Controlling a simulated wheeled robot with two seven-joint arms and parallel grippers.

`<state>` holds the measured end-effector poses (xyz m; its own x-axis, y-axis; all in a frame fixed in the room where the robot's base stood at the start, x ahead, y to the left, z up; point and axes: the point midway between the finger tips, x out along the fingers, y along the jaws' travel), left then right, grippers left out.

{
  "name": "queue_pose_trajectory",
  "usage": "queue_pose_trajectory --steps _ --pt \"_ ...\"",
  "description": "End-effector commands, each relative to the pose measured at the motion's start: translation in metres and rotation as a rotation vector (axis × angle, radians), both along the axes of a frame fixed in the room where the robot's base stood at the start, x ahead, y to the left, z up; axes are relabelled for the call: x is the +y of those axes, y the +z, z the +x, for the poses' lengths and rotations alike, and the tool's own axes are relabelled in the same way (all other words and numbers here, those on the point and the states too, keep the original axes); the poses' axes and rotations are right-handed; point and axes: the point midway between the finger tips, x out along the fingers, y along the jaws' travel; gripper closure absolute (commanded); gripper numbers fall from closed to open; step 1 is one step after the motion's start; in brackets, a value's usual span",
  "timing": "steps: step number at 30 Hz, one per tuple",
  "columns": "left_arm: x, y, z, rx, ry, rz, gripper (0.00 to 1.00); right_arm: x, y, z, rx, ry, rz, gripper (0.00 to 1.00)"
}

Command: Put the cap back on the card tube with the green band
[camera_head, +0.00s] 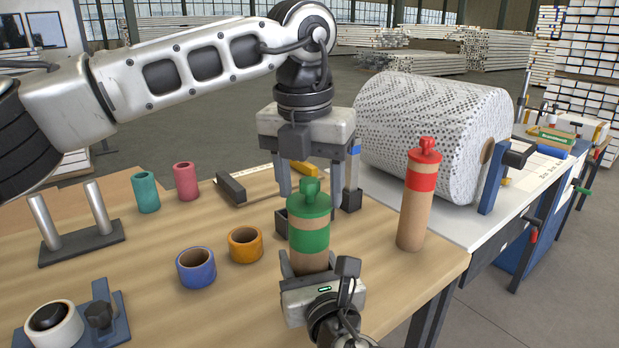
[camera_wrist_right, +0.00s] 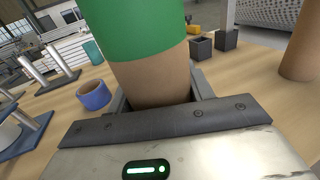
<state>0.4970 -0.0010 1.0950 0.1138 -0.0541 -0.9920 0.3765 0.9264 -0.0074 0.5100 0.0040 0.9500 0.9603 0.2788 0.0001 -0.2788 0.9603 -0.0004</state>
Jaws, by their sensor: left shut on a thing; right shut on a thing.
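The card tube with the green band (camera_head: 309,261) stands upright near the front of the wooden bench; its lower part also shows in the right wrist view (camera_wrist_right: 155,78). My right gripper (camera_head: 308,274) is shut around its lower part. The green cap (camera_head: 309,206), with a knob on top, is at the tube's upper end, in line with it. I cannot tell whether it is fully seated.
A red-banded tube with its red cap (camera_head: 417,195) stands to the right. Blue (camera_head: 196,268), orange (camera_head: 245,245), teal (camera_head: 145,192) and pink (camera_head: 186,181) rings stand left. A post stand (camera_head: 82,243) is further left. A large patterned roll (camera_head: 435,135) lies behind.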

Motion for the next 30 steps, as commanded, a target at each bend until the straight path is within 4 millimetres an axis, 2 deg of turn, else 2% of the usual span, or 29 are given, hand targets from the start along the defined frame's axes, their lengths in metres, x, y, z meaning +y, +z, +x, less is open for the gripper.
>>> queue_pose_trajectory --steps 1,3,4,14,17,30 --pt "0.000 -0.001 0.000 0.000 0.000 0.000 0.40 0.000 -0.001 0.000 0.003 -0.001 -0.002 0.89" --pt "0.000 -0.001 0.000 0.000 0.000 0.000 0.20 0.000 -0.001 0.000 0.003 -0.001 -0.002 0.89" --pt "0.000 -0.001 0.000 0.000 0.000 0.000 0.17 0.000 -0.001 0.000 0.003 -0.001 -0.002 0.89" --pt "0.000 0.003 0.000 -0.001 0.001 0.000 0.17 0.000 -0.001 0.000 0.003 -0.001 -0.002 0.89" --pt "0.001 0.014 -0.001 -0.002 0.002 0.001 0.17 0.000 -0.001 0.000 0.003 -0.001 -0.002 0.89" --pt "0.005 0.100 -0.011 -0.003 0.002 0.000 0.17 0.000 -0.001 0.000 0.003 -0.001 -0.002 0.89"
